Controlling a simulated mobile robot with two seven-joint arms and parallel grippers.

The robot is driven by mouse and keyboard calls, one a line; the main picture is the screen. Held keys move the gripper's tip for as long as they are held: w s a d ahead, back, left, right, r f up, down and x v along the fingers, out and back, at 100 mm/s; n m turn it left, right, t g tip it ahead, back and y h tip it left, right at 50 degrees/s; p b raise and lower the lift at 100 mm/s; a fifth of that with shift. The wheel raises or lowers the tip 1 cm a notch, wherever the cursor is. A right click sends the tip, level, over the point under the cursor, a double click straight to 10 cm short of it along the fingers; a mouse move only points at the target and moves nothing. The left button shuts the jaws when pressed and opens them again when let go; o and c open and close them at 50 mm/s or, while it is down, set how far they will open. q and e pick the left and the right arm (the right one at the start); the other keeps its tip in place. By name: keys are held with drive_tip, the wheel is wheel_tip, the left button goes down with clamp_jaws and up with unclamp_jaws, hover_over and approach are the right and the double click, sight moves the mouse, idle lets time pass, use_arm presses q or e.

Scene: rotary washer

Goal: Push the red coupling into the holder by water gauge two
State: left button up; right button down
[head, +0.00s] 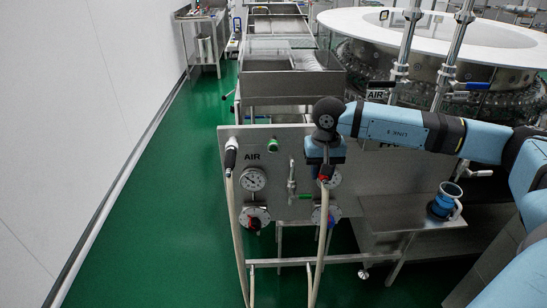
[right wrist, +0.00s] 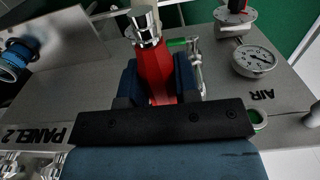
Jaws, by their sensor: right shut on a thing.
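The red coupling (right wrist: 152,72) with its chrome end sits between the dark fingers of my right gripper (right wrist: 158,88), which is shut on it. In the head view my right gripper (head: 325,160) is in front of the steel panel, and the red coupling (head: 326,172) shows below it with a beige hose (head: 325,225) hanging down. The right-hand gauge (head: 332,178) is partly hidden behind the gripper. The holder by it cannot be made out, so I cannot tell whether the coupling touches it. My left gripper is not in view.
The steel panel (head: 290,215) carries a left gauge (head: 253,179), a green button (head: 273,145) and a valve (head: 291,180). Another hose with a black end (head: 231,150) hangs at the panel's left edge. Green floor is clear on the left.

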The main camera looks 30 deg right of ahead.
drive_tip(key=shift+w+d+b, duration=0.2)
drive_tip(key=shift+w+d, duration=0.3)
drive_tip(key=shift+w, duration=0.35)
drive_tip(key=shift+w+d+b, duration=0.15)
drive_tip(key=shift+w+d, duration=0.35)
drive_tip(key=shift+w, duration=0.3)
idle(0.3)
idle(0.4)
drive_tip(key=shift+f+b, duration=0.15)
drive_tip(key=shift+b, duration=0.35)
drive_tip(key=shift+w+d, duration=0.35)
drive_tip(key=shift+w, duration=0.2)
drive_tip(key=c, duration=0.8)
unclamp_jaws()
